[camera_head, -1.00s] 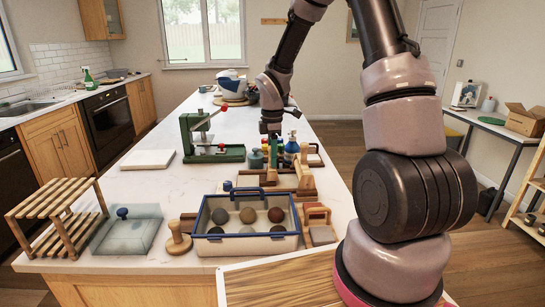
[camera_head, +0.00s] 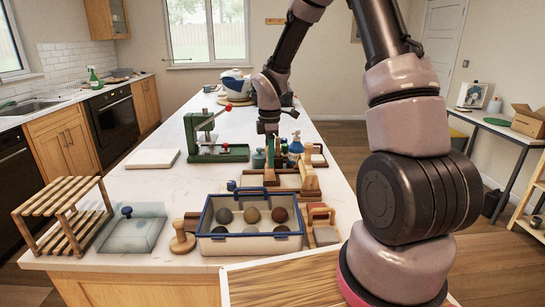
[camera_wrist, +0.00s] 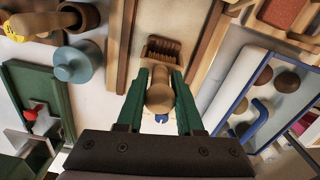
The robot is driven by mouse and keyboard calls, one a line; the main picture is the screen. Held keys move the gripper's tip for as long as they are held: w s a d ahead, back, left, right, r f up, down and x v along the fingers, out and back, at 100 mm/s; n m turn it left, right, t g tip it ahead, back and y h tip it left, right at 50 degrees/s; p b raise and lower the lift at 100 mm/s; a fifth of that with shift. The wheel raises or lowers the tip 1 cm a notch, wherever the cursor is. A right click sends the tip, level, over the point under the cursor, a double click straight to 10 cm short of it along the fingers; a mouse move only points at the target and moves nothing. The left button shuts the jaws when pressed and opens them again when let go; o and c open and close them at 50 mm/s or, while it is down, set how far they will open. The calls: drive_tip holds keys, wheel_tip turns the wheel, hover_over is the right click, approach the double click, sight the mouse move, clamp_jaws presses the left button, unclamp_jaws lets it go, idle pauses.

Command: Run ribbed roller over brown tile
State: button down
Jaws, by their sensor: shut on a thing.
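My gripper (camera_wrist: 158,85) has green fingers closed around a round wooden handle (camera_wrist: 160,97). A brown ribbed head (camera_wrist: 163,50), which looks like the ribbed roller, shows just beyond the handle between two wooden rails. In the head view my gripper (camera_head: 270,150) is over the middle of the counter, right of the green press, and the roller cannot be made out there. A reddish-brown slab in a wooden frame, which looks like the brown tile (camera_wrist: 283,12), is at the top right of the wrist view, apart from the roller.
A blue-rimmed tray (camera_head: 248,245) with several clay balls stands in front of my gripper. The green press (camera_head: 218,152) and a white slab (camera_head: 153,159) are left. A teal jar (camera_wrist: 78,63), bottles and wooden rails crowd close around the gripper.

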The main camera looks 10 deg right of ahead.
idle(0.3)
drive_tip(key=shift+r, duration=3)
